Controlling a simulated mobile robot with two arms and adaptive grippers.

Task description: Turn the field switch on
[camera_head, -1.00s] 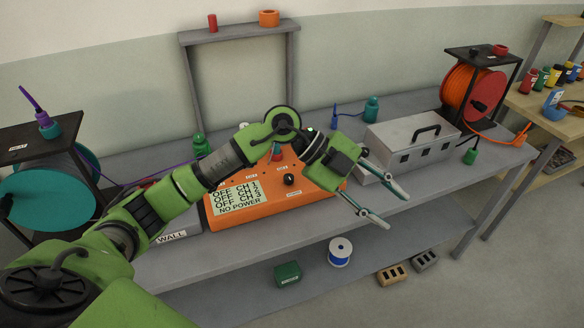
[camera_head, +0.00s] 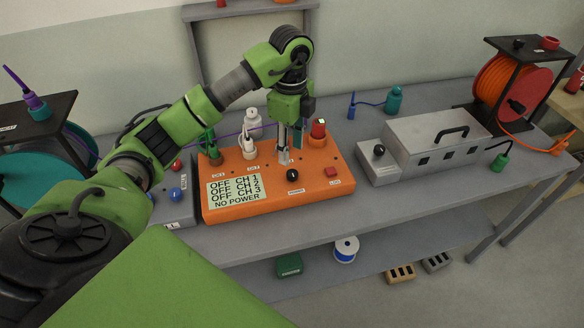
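No label that I can read says "field", so I cannot tell which control is the field switch. The orange control box (camera_head: 330,190) has a screen (camera_head: 236,190) reading OFF for CH 1, CH 2, CH 3 and NO POWER. On its front are a black knob (camera_head: 292,175) and a red button (camera_head: 331,172). A small grey box (camera_head: 384,174) with a black knob (camera_head: 379,151) stands to its right. My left gripper (camera_head: 290,152) points down over the back of the orange box. Its fingers overlap in this view, so their opening and any contact are unclear. My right gripper is out of view.
Green (camera_head: 214,152), white (camera_head: 250,119) and red (camera_head: 318,128) plugs stand along the orange box's back. A grey case (camera_head: 437,145) and an orange cable reel (camera_head: 497,82) are to the right. A grey box with a blue knob (camera_head: 174,194) is at left.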

